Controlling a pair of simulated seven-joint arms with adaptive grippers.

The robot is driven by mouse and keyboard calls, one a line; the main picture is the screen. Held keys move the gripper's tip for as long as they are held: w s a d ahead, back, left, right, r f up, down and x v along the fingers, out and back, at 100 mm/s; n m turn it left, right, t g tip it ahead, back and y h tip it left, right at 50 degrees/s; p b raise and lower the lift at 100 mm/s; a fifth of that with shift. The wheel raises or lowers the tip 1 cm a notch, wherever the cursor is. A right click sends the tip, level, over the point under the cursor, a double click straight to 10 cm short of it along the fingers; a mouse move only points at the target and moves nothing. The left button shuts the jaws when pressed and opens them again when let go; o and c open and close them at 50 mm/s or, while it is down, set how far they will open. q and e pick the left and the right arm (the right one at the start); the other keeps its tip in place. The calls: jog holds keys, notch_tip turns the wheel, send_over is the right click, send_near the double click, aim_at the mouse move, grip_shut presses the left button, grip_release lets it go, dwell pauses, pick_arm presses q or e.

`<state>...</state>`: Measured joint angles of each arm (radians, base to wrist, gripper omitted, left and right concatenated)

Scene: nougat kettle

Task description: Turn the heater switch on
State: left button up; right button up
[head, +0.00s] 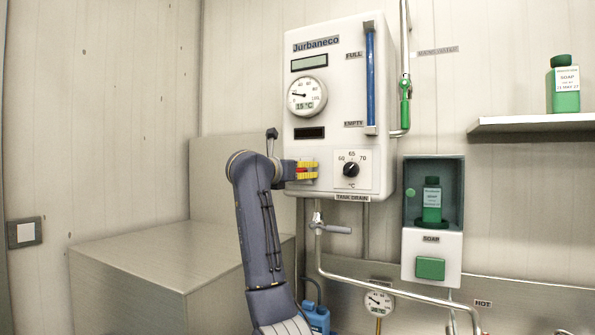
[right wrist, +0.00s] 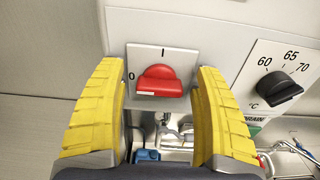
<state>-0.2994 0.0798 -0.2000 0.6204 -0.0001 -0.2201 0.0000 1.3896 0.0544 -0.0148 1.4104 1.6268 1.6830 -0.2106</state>
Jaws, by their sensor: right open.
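The heater switch (right wrist: 158,80) is a red knob on a white plate marked 0 at left and I at top, in the right wrist view. Its grip lies roughly horizontal, with a white mark low on its left side. My right gripper (head: 306,170) is at the lower left of the white Jurbaneco boiler (head: 335,90). Its yellow fingers are open, one on each side of the knob, with visible gaps. In the head view the gripper mostly hides the switch. My left gripper is not in view.
A black temperature dial (head: 351,170) sits right of the switch. Below the boiler are a drain tap (head: 318,222) and pipes. A soap dispenser (head: 432,220) hangs at right. A metal box (head: 150,260) stands at left.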

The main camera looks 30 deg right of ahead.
jog(key=shift+c, duration=0.2)
jog(key=c, duration=1.2)
jog(key=shift+c, duration=0.4)
jog(key=shift+s+r, duration=0.1)
jog(key=shift+r, duration=0.1)
jog(key=shift+c, duration=0.7)
